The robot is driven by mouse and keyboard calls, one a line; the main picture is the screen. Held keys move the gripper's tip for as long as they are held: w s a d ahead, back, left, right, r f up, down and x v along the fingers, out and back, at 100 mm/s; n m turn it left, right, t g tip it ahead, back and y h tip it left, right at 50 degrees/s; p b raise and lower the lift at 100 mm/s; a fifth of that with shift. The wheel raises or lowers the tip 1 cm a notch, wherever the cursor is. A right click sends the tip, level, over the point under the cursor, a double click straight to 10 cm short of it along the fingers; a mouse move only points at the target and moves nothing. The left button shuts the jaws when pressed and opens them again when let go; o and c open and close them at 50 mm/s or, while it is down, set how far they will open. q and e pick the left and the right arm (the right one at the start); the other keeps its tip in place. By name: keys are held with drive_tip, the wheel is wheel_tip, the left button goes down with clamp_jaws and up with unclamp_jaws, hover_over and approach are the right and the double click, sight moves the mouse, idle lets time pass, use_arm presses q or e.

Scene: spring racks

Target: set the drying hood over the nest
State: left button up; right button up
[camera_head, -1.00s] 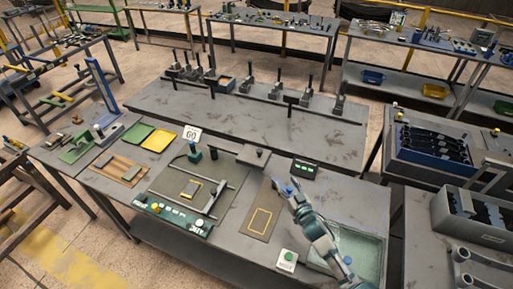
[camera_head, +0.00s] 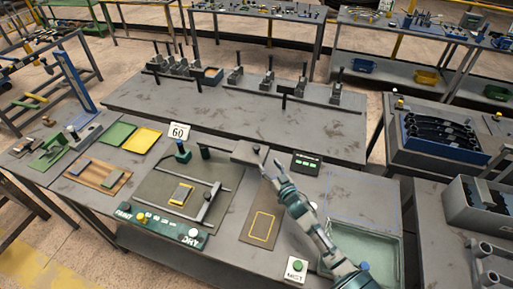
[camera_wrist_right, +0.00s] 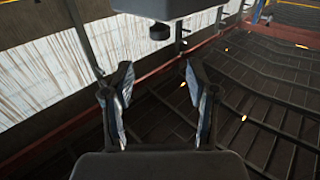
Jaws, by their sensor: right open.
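A flat grey box (camera_head: 246,153), which looks like the drying hood, sits at the back edge of the near bench in the head view. The nest looks like the small yellow-edged plate (camera_head: 181,194) on a dark panel, left of the hood; it is uncovered. My right gripper (camera_head: 268,165) is at the right end of the grey box. Its jaws (camera_wrist_right: 158,85) are open with nothing between them in the right wrist view. A dark block (camera_wrist_right: 165,8) with a black knob, possibly the hood, hangs at the top of that view. Contact cannot be told. My left gripper is out of view.
A dark bar on rails (camera_head: 208,201) stands right of the plate. A green PAINT/DRY panel (camera_head: 160,225) runs along the front. A yellow-outlined board (camera_head: 262,225) and a pale green tray (camera_head: 372,255) lie to the right. A "60" sign (camera_head: 179,131) stands behind.

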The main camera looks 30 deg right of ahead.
sight(257, 146)
drive_tip(key=w, duration=0.8)
drive_tip(key=w+d, duration=0.1)
drive_tip(key=w, duration=0.3)
drive_tip(key=shift+w+f, duration=0.1)
drive_tip(key=shift+f, duration=0.05)
clamp_jaws()
